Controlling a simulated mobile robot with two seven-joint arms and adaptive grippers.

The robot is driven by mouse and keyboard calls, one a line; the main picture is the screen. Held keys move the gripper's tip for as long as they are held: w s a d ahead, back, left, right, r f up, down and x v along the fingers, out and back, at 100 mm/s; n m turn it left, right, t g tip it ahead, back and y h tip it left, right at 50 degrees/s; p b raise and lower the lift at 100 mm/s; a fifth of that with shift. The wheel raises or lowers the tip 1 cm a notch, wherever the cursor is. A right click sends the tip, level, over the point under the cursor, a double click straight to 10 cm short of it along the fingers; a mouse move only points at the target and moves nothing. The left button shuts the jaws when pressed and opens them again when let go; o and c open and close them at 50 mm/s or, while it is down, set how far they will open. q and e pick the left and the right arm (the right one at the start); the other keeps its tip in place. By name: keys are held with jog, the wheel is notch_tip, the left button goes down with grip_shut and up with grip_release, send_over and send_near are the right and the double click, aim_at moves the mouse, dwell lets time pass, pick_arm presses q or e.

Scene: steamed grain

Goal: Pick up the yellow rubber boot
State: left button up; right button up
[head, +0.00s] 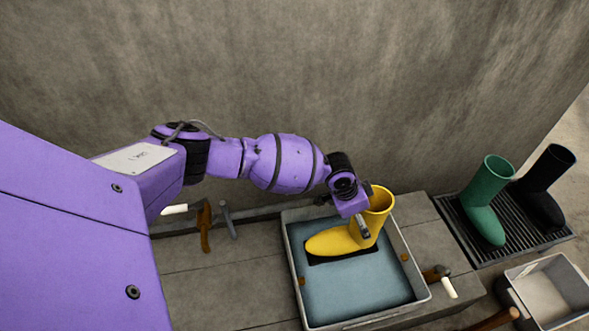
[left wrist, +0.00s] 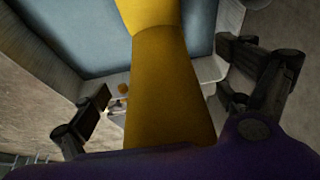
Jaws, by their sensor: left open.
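The yellow rubber boot (head: 334,242) stands upright in a grey tub (head: 422,262) with a blue-grey inside, toe to the left. Its shaft opens upward, and a dark patch shows around its sole. My left gripper (head: 362,215) is at the boot's shaft and hides part of it. In the left wrist view the yellow boot (left wrist: 172,90) runs up the middle of the picture. The open fingers of my left gripper (left wrist: 168,85) stand on either side of it, with gaps visible. My right gripper is not in view.
A green boot (head: 482,215) and a black boot (head: 543,190) stand on a dark slatted rack (head: 510,243) at the right. A grey bin (head: 546,290) is at the lower right. Hand tools (head: 205,228) lie left of the tub. A concrete wall (head: 300,80) rises close behind.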

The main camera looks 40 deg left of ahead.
pick_arm(q)
jog(key=shift+w+r, duration=0.15)
jog(key=shift+r, duration=0.1)
jog(key=shift+c, duration=0.2)
jog(key=c, duration=1.9)
jog(key=shift+d, duration=0.1)
jog(key=shift+c, duration=0.3)
jog(key=shift+r, duration=0.15)
